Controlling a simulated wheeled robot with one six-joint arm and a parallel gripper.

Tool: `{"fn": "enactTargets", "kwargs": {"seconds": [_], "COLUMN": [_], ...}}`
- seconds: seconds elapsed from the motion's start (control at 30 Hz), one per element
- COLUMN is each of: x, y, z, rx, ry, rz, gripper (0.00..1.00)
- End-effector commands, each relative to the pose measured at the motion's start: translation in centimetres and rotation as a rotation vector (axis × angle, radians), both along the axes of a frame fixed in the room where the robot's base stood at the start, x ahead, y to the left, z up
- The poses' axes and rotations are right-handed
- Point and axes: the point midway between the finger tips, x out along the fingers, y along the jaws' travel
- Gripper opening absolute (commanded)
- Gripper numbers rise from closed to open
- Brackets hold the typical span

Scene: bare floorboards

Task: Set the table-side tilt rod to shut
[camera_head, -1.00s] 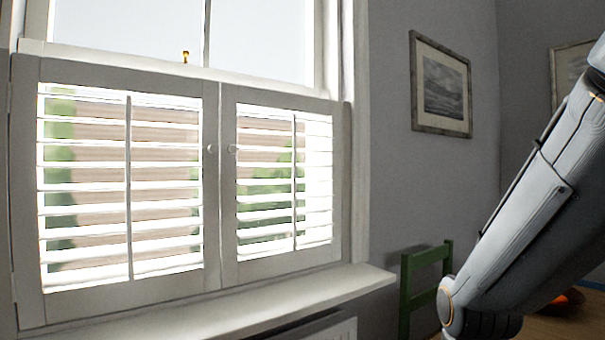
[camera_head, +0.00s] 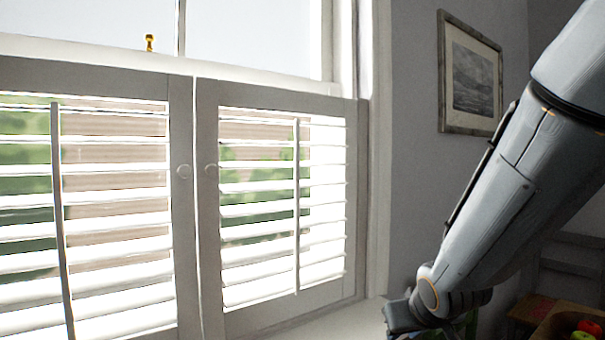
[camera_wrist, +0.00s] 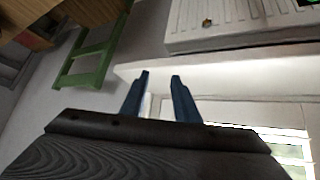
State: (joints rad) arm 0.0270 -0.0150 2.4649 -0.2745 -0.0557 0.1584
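The table-side tilt rod (camera_head: 296,205) is the thin upright white bar on the right shutter panel (camera_head: 208,250), the panel nearer the table. Its slats (camera_head: 262,207) stand open, with bright daylight and greenery showing between them. The other tilt rod (camera_head: 59,200) is on the left panel, whose slats are open too. My gripper (camera_wrist: 160,76) is open and empty, its two blue fingers apart. In the head view my wrist is at the bottom, right of the panel and apart from the rod; the fingers are not clear there. The wrist view shows a slatted panel (camera_wrist: 290,150) at lower right.
A white sill (camera_head: 340,322) juts out below the shutters. The wrist view shows a white radiator (camera_wrist: 235,25) and a green chair (camera_wrist: 90,65). A framed picture (camera_head: 471,75) hangs on the right wall. A table with fruit (camera_head: 588,328) is at lower right.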

Motion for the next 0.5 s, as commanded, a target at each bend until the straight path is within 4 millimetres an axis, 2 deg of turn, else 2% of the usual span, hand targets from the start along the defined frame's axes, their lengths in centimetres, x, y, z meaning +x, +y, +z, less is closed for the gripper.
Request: {"fn": "enactTargets", "kwargs": {"seconds": [0.03, 0.13, 0.2, 0.3, 0.4, 0.5], "x": [1.8, 5.1, 6.4, 7.1, 7.0, 6.6], "y": [1.4, 4.8, 7.5, 11.1, 13.8, 15.6], "z": [3.6, 9.7, 13.8, 19.0, 22.8, 25.2], "rx": [0.013, 0.061, 0.108, 0.183, 0.250, 0.300], "ry": [-0.094, -0.295, -0.419, -0.564, -0.668, -0.731], "rz": [0.048, 0.156, 0.235, 0.341, 0.428, 0.487], "gripper": [0.28, 0.28, 0.28, 0.28, 0.28, 0.28]}}
